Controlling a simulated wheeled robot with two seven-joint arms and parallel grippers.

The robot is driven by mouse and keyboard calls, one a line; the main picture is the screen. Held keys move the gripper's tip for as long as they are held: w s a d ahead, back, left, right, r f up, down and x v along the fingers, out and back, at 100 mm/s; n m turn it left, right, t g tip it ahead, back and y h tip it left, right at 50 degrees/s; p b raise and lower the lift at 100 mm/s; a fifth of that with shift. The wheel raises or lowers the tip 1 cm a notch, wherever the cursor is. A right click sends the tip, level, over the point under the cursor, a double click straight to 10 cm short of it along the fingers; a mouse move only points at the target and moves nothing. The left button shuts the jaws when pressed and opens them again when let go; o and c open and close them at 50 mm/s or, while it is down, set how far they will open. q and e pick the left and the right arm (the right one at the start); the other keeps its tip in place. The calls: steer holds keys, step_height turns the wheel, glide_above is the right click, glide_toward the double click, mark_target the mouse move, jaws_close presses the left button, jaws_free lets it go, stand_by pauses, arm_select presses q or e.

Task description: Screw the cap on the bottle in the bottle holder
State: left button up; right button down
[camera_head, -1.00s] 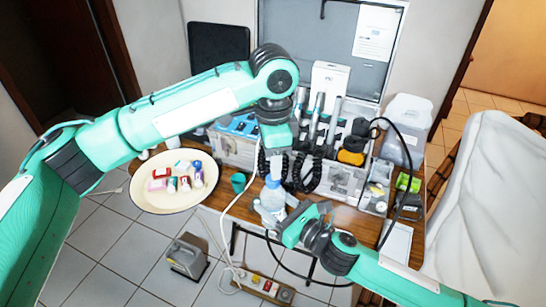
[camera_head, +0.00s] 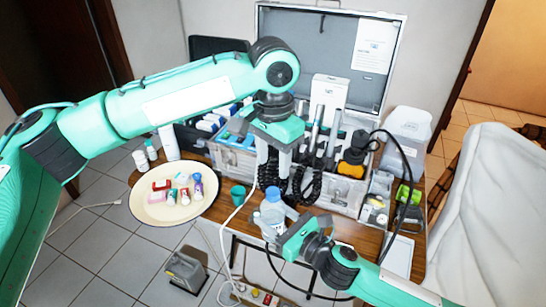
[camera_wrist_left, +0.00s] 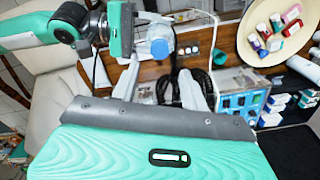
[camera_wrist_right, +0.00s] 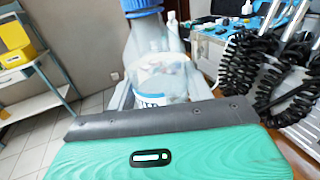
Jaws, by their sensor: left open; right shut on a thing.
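The clear bottle (camera_head: 271,211) has a blue cap (camera_head: 274,193) on its top; I cannot tell how tight the cap is. My right gripper (camera_head: 278,228) is shut on the bottle's body at the table's front edge. In the right wrist view, the bottle (camera_wrist_right: 160,80) stands upright between the fingers, with the blue cap (camera_wrist_right: 142,5) cut off by the top edge. My left gripper (camera_head: 273,168) is open and empty, above and apart from the cap. In the left wrist view, the cap (camera_wrist_left: 160,46) lies beyond the open fingers. I cannot make out the bottle holder.
A cream tray (camera_head: 150,212) with small tubes and boxes is at the left. A teal cup (camera_head: 238,194) stands left of the bottle. The open case (camera_head: 345,190) with handpieces and coiled black hoses is close behind. A white cable (camera_head: 232,225) hangs over the table edge.

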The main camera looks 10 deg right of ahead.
mark_target(273, 191)
arm_select(q)
steer(key=shift+f, duration=0.15)
steer(key=shift+f, duration=3.9)
jaws_close()
steer(key=shift+o, duration=0.7)
jaws_free()
